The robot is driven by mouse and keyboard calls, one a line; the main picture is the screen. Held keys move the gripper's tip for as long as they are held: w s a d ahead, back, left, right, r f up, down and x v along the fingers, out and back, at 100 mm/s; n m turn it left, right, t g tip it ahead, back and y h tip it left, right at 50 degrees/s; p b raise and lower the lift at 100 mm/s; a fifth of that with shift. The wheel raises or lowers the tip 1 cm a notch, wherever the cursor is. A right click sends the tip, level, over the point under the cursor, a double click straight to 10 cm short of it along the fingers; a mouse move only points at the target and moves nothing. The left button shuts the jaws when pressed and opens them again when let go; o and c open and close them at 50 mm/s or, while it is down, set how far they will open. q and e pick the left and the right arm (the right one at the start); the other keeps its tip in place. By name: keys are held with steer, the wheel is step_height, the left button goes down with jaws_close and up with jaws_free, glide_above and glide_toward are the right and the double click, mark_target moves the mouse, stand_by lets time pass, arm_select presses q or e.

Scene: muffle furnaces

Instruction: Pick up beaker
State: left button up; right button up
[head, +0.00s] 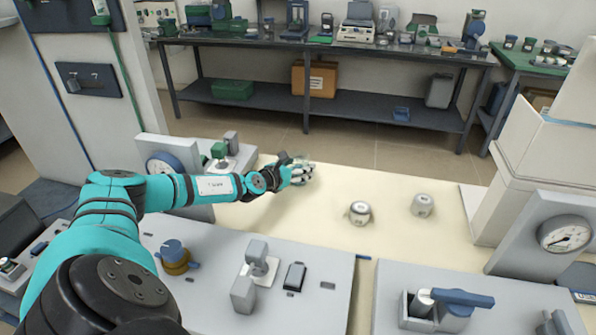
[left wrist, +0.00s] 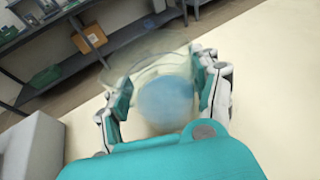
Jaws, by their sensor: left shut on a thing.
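My left gripper (head: 300,174) reaches in from the left over the cream table top, its arm stretched toward the far side. In the left wrist view its two fingers (left wrist: 165,95) are closed around a clear glass beaker (left wrist: 150,60). A blurred blue patch shows through the glass, and I cannot tell whether it is the beaker's content. In the head view the beaker is barely visible at the fingertips. I cannot tell whether it touches the table. My right gripper is not in view.
Two small silver-grey lidded pieces stand on the cream table (head: 300,220), one near the middle (head: 359,212) and one further right (head: 423,205). Grey panels with a blue knob (head: 172,250) and a blue-handled lever (head: 455,298) line the front. A gauge (head: 565,235) stands at right.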

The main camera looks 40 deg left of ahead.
mark_target(304, 154)
arm_select(q)
steer(key=c, duration=0.3)
steer(key=shift+r, duration=0.15)
steer(key=shift+r, duration=0.3)
step_height(304, 154, up, 3)
steer(key=shift+s+r+p, duration=0.1)
steer(key=shift+p, duration=0.9)
steer(key=s+d+b, duration=0.1)
steer(key=s, duration=0.4)
steer(key=s+d+b, duration=0.1)
steer(key=s, duration=0.4)
steer(key=s+d+r+b, duration=0.1)
steer(key=s, duration=0.4)
steer(key=shift+s+d, duration=0.2)
steer(key=shift+d, duration=0.05)
